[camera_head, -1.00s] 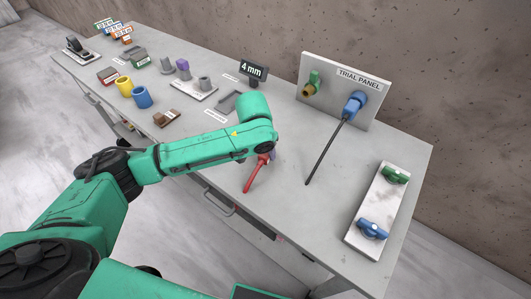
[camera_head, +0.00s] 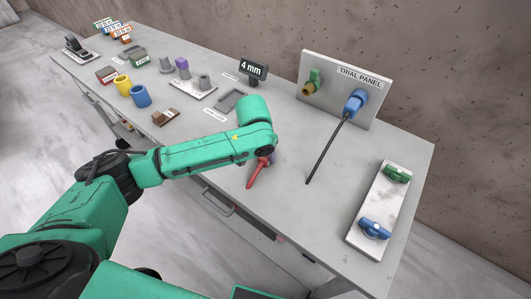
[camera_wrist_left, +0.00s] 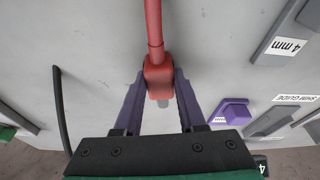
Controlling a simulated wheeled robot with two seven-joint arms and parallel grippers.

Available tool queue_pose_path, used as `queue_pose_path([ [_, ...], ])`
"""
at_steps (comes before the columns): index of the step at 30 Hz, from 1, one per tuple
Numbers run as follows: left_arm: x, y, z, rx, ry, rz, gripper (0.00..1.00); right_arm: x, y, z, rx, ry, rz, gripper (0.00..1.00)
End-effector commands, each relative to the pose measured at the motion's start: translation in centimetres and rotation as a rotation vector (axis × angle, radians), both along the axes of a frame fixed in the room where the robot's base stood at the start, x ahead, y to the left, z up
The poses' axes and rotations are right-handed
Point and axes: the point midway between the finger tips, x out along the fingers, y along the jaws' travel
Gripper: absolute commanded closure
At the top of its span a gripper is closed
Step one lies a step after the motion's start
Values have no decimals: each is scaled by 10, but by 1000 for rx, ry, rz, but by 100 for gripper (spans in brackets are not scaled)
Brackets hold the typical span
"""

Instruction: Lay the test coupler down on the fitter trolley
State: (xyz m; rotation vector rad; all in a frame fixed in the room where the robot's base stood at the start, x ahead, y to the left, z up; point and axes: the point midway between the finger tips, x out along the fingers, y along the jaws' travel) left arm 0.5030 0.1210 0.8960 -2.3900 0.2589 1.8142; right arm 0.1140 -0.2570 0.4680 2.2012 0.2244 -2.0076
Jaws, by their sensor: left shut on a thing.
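The red test coupler (camera_head: 259,173), a red body with a long red shaft, is in my left gripper (camera_head: 268,157). In the left wrist view the two purple fingers (camera_wrist_left: 160,88) are shut on its red body (camera_wrist_left: 158,72), and the shaft points away from the gripper. The fitter trolley (camera_head: 290,205) is the long grey table under it. The coupler is over the trolley near its front edge; I cannot tell whether it touches the top. My forearm hides part of the gripper. My right gripper is not in view.
A trial panel (camera_head: 318,68) stands at the back, with a blue fitting (camera_head: 355,102) and a black rod (camera_head: 328,150) leaning from it. A pale plate (camera_head: 365,220) with green and blue valves lies right. Several small parts crowd the left. The top between is clear.

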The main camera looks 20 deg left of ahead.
Motion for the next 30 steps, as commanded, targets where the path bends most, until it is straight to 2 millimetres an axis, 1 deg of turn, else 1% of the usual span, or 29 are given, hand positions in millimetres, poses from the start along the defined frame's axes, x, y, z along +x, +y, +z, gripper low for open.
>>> queue_pose_path([
  [2,0,0,-1,-1,-1,0,100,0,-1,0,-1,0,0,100],
  [3,0,0,-1,-1,-1,0,45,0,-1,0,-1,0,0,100],
  [4,0,0,-1,-1,-1,0,34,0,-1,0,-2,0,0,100],
  [5,0,0,-1,-1,-1,0,26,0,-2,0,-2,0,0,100],
  [14,0,0,-1,0,1,0,26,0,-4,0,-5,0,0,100],
  [17,-2,0,7,-1,-1,0,26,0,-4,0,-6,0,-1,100],
  [20,-7,1,26,-2,-4,-2,26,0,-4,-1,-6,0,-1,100],
  [27,-26,5,96,-2,-6,-2,26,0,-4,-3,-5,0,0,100],
  [30,-32,7,119,-1,-5,-2,26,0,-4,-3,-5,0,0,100],
])
